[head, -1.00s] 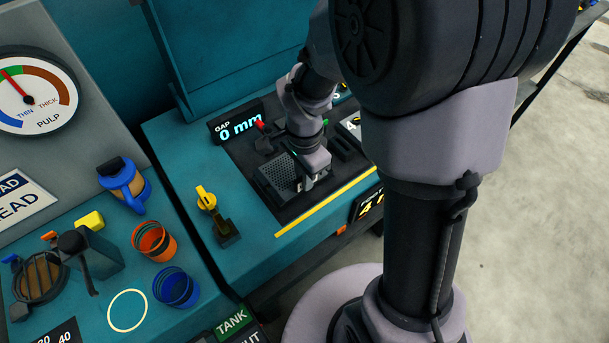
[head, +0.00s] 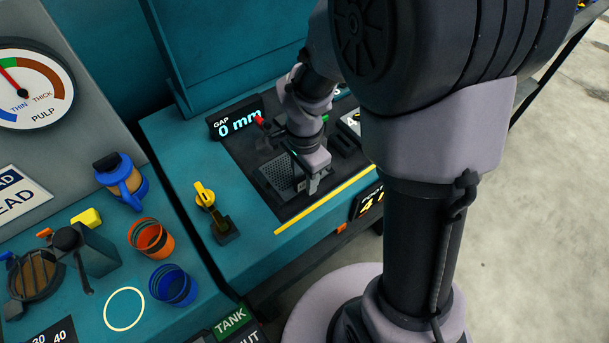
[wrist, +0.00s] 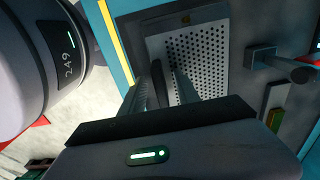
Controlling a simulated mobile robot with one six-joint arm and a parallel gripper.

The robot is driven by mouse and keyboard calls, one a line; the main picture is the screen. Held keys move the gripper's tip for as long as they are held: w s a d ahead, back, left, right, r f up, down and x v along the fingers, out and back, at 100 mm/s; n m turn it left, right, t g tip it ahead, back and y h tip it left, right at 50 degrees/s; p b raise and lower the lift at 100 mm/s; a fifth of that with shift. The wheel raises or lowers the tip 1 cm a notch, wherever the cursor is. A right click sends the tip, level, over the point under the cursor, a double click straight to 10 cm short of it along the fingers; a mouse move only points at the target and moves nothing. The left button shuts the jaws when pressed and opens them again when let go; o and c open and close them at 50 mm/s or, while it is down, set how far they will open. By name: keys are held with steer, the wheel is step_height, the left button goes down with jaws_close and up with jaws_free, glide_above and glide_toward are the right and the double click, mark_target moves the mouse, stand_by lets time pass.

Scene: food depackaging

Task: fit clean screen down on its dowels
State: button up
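The screen (head: 277,178) is a grey perforated plate, lying on the dark recessed bed of the teal machine. In the wrist view the screen (wrist: 208,58) fills the upper middle, with rows of round holes and a small brass-coloured spot at its top edge. My gripper (head: 309,185) is low over the right part of the screen, pointing down. In the wrist view my gripper's fingers (wrist: 160,88) are beside a dark upright piece at the screen's near side. Whether they close on it cannot be told. The dowels are not distinguishable.
A GAP display (head: 237,121) reads 0 mm. A red-tipped lever (head: 261,124) stands behind the screen. A yellow lever (head: 204,195) is left of the bed, and a yellow stripe (head: 310,208) runs along its front. Orange (head: 150,238) and blue (head: 172,286) cups stand at left.

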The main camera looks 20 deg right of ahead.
step_height(320, 180, up, 17)
steer(key=p, duration=0.7)
steer(key=shift+r, duration=0.2)
steer(key=s+a+r+n+t+y+b, duration=0.1)
steer(key=s+a+r+n+t, duration=0.1)
steer(key=s+n, duration=0.3)
steer(key=s+a+r+n+t+y+b, duration=0.1)
steer(key=s+r+n+t, duration=0.2)
steer(key=s, duration=0.4)
steer(key=shift+s+a+r+n+t, duration=0.35)
steer(key=shift+r+n+t, duration=0.05)
steer(key=shift+r+n, duration=0.55)
